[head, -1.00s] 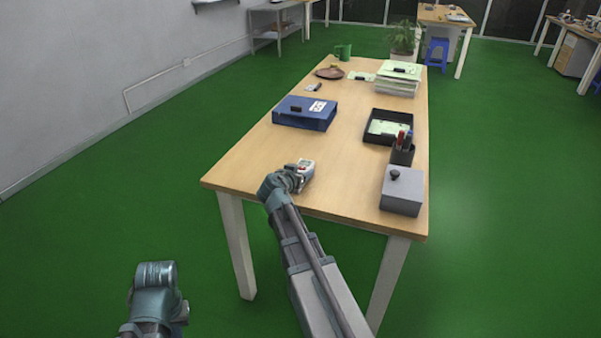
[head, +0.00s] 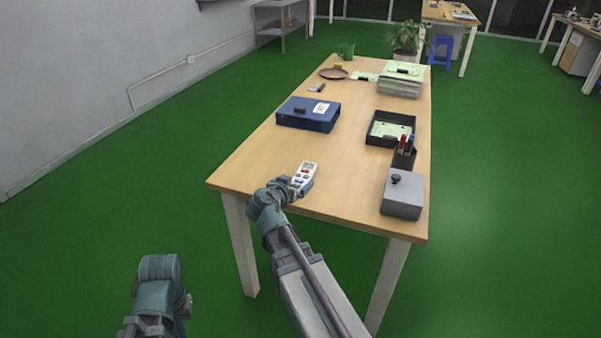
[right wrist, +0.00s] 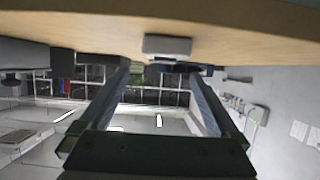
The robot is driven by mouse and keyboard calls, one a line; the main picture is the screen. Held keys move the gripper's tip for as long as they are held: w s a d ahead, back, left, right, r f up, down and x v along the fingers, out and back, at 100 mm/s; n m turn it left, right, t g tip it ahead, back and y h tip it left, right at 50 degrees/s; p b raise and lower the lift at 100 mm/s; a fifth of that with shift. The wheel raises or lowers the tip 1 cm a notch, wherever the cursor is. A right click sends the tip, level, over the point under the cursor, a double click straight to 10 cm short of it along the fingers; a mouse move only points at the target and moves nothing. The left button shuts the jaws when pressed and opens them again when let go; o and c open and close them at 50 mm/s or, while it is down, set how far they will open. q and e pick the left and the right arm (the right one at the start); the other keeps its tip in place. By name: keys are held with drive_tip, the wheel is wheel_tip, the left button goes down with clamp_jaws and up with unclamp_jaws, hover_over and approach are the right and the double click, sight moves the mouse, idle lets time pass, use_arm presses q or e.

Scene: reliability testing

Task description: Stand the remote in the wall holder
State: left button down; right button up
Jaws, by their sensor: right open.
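A white remote (head: 304,174) with coloured buttons lies on the table near its front edge. My right gripper (head: 290,187) is at the table's front edge, just beside the near end of the remote. In the right wrist view its two fingers (right wrist: 160,78) are apart with nothing between them. My left gripper (head: 160,290) hangs over the floor at lower left; its fingers are hidden. I cannot make out the wall holder.
A blue box file (head: 308,122) lies behind the remote on the table (head: 340,165). A grey box (head: 402,200), a pen cup (head: 403,158) and a black tray (head: 376,138) stand along the right side. The table's middle is clear.

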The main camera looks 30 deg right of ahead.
drive_tip(key=p+v, duration=0.1)
drive_tip(key=v, duration=0.4)
drive_tip(key=s+a+r+n+g+y+p, duration=0.3)
drive_tip(key=s+a+n+p, duration=0.3)
drive_tip(key=a, duration=0.7)
drive_tip(key=s+a+r+n+g+y+p, duration=0.3)
drive_tip(key=s+a+n+g+y+p, duration=0.3)
drive_tip(key=s+a+p, duration=0.5)
drive_tip(key=a+n+p, duration=0.1)
drive_tip(key=a+p, duration=0.1)
drive_tip(key=shift+s+n+p, duration=0.3)
drive_tip(key=shift+p, duration=0.05)
drive_tip(key=shift+o, duration=0.2)
drive_tip(key=shift+s+a, duration=0.15)
drive_tip(key=shift+a, duration=0.15)
